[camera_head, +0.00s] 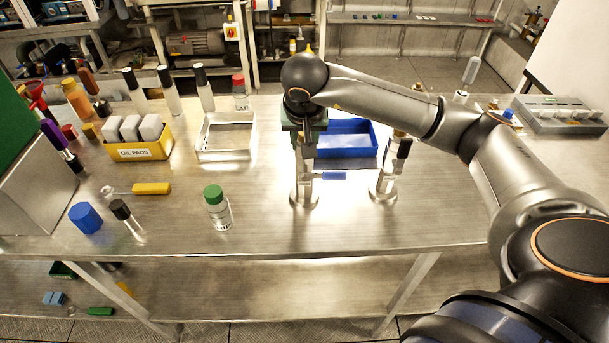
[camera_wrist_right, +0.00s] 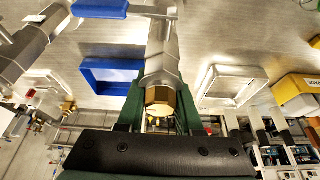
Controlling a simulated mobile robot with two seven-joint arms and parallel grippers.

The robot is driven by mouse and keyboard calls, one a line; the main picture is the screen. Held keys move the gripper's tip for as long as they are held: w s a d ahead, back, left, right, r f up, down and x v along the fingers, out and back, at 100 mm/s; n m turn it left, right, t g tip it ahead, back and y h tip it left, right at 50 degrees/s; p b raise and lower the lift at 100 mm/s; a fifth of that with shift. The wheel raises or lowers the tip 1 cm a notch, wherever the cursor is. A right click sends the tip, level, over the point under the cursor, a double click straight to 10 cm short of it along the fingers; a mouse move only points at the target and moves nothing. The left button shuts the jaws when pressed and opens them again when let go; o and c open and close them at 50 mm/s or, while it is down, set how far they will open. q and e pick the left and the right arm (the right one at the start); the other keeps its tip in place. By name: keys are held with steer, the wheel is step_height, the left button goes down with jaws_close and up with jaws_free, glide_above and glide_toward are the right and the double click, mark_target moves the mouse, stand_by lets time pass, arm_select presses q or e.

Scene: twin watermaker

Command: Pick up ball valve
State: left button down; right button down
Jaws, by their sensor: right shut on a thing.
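The ball valve (camera_head: 304,170) stands upright on the bench, with a silver body and a blue lever (camera_head: 333,176) pointing right. In the right wrist view its body (camera_wrist_right: 162,55) and brass hex end (camera_wrist_right: 160,98) lie between my green fingers. My right gripper (camera_head: 303,143) comes down from above and is shut on the valve's upper end; it also shows in the right wrist view (camera_wrist_right: 158,112). The gripper hides the valve's top in the head view. The valve's foot appears to be on the bench. My left gripper is not in view.
A second, similar upright fitting (camera_head: 386,182) stands close on the right. A blue tray (camera_head: 372,150) lies behind the valve, and a metal tray (camera_head: 226,155) is behind left. A green-capped bottle (camera_head: 218,210) stands left. The front bench strip is mostly clear.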

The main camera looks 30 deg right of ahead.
steer(key=shift+s+a+f, duration=0.1)
steer(key=shift+s+f, duration=0.1)
steer(key=shift+f, duration=0.1)
steer(key=shift+r, duration=0.1)
steer(key=shift+w, duration=0.1)
